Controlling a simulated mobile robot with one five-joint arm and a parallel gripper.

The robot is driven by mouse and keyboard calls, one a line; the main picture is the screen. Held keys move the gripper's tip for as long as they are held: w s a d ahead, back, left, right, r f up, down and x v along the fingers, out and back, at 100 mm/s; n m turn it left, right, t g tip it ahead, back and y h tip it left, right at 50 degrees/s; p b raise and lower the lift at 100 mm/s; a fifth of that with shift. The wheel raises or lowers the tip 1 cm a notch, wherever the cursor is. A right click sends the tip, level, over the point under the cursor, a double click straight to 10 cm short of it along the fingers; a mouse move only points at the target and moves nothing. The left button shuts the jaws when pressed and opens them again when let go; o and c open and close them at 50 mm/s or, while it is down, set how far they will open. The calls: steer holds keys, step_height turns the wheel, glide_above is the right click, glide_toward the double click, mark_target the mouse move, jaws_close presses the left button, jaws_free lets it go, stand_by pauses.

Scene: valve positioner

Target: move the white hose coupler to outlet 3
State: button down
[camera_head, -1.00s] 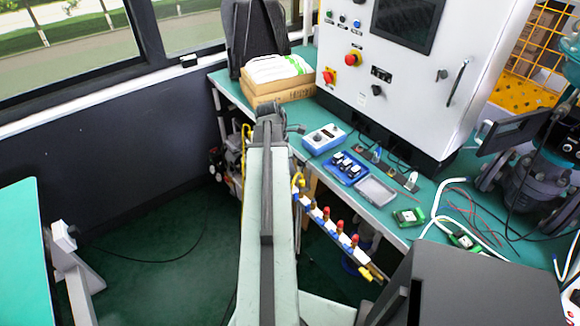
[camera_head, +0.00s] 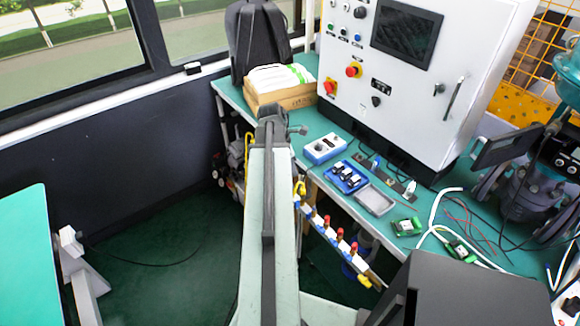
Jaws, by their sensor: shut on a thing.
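A slanted row of outlets (camera_head: 341,241), with white and blue blocks and red or orange tops, runs along the bench's front side, right of my arm. A yellow fitting (camera_head: 300,187) shows at its upper left end, next to my arm. I cannot make out the white hose coupler or read the outlet numbers. My long pale arm link rises through the middle of the view to a dark joint near the bench edge. My gripper's fingers do not show; my own arm may hide them.
The green bench (camera_head: 355,150) holds a blue-and-white box (camera_head: 324,149), a blue tray (camera_head: 346,177), a grey tray (camera_head: 375,200) and loose cables. A white control cabinet (camera_head: 410,90) stands behind. A green table (camera_head: 25,255) is at left. Open floor (camera_head: 165,250) lies between.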

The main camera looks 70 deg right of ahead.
step_height(320, 180, up, 4)
steer(key=p, duration=0.4)
steer(key=shift+r, duration=0.15)
steer(key=shift+f, duration=0.25)
